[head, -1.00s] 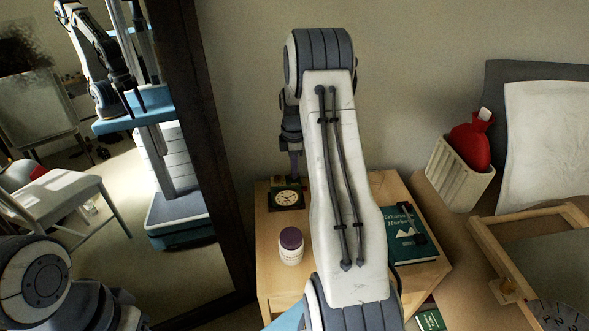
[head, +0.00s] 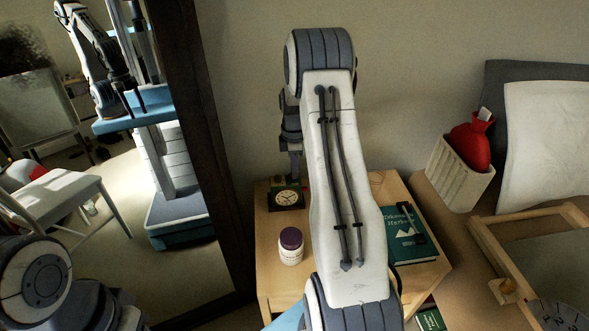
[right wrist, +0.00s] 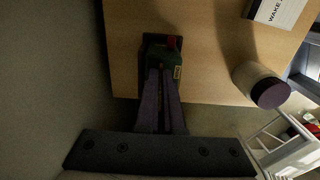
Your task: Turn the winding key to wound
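A small dark green clock (head: 287,198) with a round pale dial stands on the bedside table (head: 270,262), facing me. My right gripper (head: 296,178) points down at the clock from just behind its top. In the right wrist view its two purple fingers (right wrist: 162,75) lie close together, their tips at the clock's green body (right wrist: 160,50). A thin orange-brown strip shows between them. The winding key cannot be made out, so I cannot tell whether the fingers grip it. My left gripper is out of view; only part of that arm shows at the lower left.
A white jar with a purple lid (head: 291,247) stands in front of the clock. A green book (head: 405,240) lies at the table's right. A dark-framed mirror (head: 205,150) stands close at the left. A ribbed bin (head: 460,172) with a red bottle (head: 472,145) is farther right.

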